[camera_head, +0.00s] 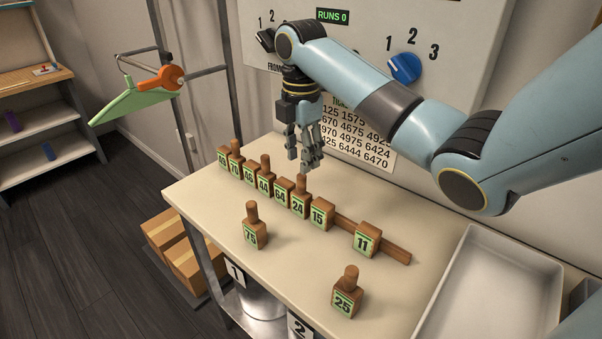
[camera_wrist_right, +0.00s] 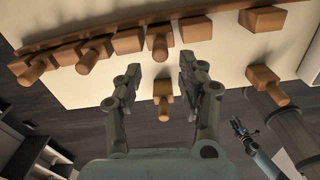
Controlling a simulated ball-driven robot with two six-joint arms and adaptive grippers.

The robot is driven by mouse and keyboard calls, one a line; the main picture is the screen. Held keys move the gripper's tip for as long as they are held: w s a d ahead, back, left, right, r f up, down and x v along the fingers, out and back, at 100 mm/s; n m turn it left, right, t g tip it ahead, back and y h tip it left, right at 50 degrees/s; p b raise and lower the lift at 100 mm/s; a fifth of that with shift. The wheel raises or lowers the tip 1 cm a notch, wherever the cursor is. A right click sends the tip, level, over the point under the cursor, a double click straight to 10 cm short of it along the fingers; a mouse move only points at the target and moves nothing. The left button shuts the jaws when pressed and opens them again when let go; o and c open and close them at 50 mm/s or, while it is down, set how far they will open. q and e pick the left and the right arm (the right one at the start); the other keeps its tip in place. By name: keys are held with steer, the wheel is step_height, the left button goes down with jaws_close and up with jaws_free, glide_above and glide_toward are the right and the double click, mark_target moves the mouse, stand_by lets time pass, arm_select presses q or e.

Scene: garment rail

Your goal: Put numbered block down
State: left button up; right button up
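My right gripper (camera_head: 308,152) is open and empty, just above and behind the row of blocks, close to the peg of block 24 (camera_head: 299,203). In the right wrist view its two fingers (camera_wrist_right: 160,88) stand apart, with block 24 (camera_wrist_right: 160,42) beyond the tips. Block 15 (camera_head: 321,215) and block 64 (camera_head: 281,196) flank block 24. Block 75 (camera_head: 254,235) and block 25 (camera_head: 346,302) stand upright on the tabletop. My left gripper seems to show small in the wrist view (camera_wrist_right: 241,128); its state is unclear.
A grey tray (camera_head: 462,250) is at right. A control panel with a blue knob (camera_head: 405,68) rises behind. A green hanger (camera_head: 130,100) hangs left.

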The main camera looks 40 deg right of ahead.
step_height(320, 180, up, 4)
steer(key=shift+r, duration=0.25)
steer(key=shift+f, duration=0.1)
stand_by(0.4)
